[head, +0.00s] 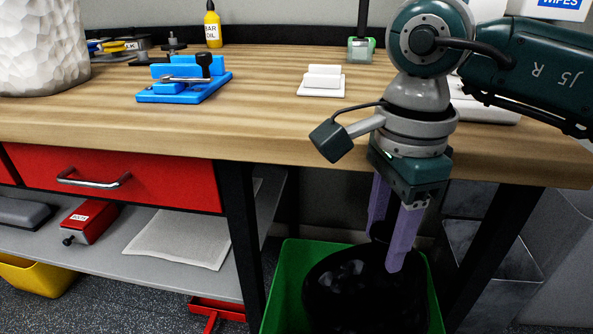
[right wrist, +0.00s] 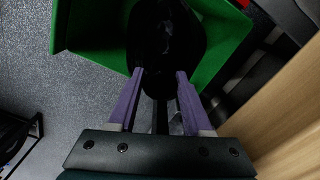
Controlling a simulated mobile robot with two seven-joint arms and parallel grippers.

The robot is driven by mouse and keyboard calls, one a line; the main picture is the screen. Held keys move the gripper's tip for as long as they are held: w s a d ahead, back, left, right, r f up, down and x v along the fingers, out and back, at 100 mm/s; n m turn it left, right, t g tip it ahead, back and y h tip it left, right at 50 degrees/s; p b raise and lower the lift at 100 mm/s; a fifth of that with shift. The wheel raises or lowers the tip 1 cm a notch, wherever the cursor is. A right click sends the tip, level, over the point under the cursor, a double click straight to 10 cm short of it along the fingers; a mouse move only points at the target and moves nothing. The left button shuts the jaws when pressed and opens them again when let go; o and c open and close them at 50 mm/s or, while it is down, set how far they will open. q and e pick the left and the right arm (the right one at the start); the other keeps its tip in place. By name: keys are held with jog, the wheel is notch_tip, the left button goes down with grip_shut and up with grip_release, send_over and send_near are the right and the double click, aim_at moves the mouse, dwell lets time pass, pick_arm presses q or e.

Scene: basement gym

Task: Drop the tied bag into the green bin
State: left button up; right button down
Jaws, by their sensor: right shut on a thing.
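The black tied bag (head: 345,290) hangs below my right gripper (head: 388,250), whose purple fingers point down and are shut on the bag's neck. The green bin (head: 290,272) stands on the floor at the right end of the workbench. The bag's lower part overlaps the bin's opening and seems to be inside its rim; its bottom is hidden. In the right wrist view the bag (right wrist: 165,40) is beyond the fingertips (right wrist: 160,75), with the green bin's walls (right wrist: 225,35) around it. My left gripper is not in view.
The wooden workbench (head: 255,120) runs above and behind the bin, its front edge close to my right wrist. A blue fixture (head: 180,88) and a white block (head: 322,80) stand on it. A dark bench leg (head: 240,235) is left of the bin. A yellow bin (head: 40,275) is at lower left.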

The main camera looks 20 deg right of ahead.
aim_at(378, 264)
jog(key=shift+f+b, duration=2.05)
jog(key=shift+f, duration=0.65)
jog(key=shift+c, duration=1.2)
grip_release()
jog(key=shift+s, duration=0.1)
